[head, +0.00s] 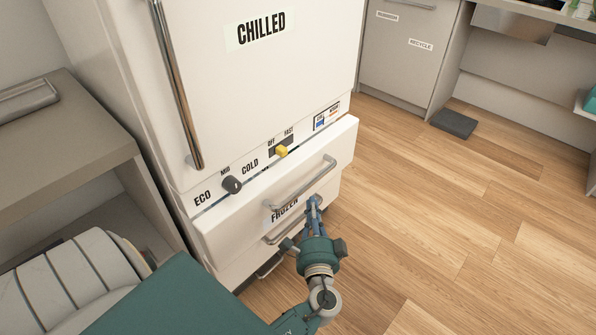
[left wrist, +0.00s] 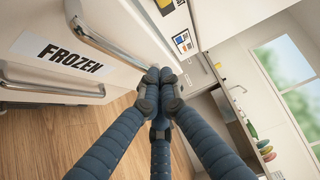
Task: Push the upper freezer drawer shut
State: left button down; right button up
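The upper freezer drawer (head: 228,227) has a white front with a FROZEN label and a metal bar handle (head: 301,184). It stands out a little from the fridge body, below the dial panel. In the left wrist view, the label (left wrist: 62,56) and handle (left wrist: 100,42) show at upper left. My left gripper (head: 313,202) is in front of the drawer, below the right part of the handle. Its blue fingers (left wrist: 158,82) come together at the tips with nothing seen between them. I cannot tell whether they touch the drawer front. My right gripper is not in view.
A lower drawer with its own handle (head: 270,265) is below. Above are a dark dial (head: 232,185), a yellow slider (head: 281,151) and the CHILLED door (head: 265,75). A grey shelf unit (head: 70,150) stands left. The wood floor (head: 450,220) to the right is mostly clear.

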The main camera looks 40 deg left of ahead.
aim_at(287, 167)
pick_arm(q)
jog(key=x, duration=0.4)
jog(key=s+a+x, duration=0.1)
jog(key=x, duration=0.6)
jog(key=shift+a+p, duration=0.3)
jog(key=shift+a, duration=0.25)
jog(key=shift+w+a, duration=0.1)
jog(key=shift+a, duration=0.45)
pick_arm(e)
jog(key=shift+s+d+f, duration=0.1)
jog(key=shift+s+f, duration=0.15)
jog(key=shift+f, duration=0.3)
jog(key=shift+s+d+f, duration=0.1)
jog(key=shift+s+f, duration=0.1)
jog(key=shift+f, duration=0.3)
pick_arm(q)
jog(key=a+b, duration=0.1)
jog(key=a, duration=0.1)
jog(key=a+b, duration=0.1)
jog(key=a, duration=0.1)
jog(key=shift+w+a, duration=0.2)
jog(key=shift+a, duration=0.15)
jog(key=shift+a+r+b, duration=0.1)
jog(key=shift+a+b, duration=0.2)
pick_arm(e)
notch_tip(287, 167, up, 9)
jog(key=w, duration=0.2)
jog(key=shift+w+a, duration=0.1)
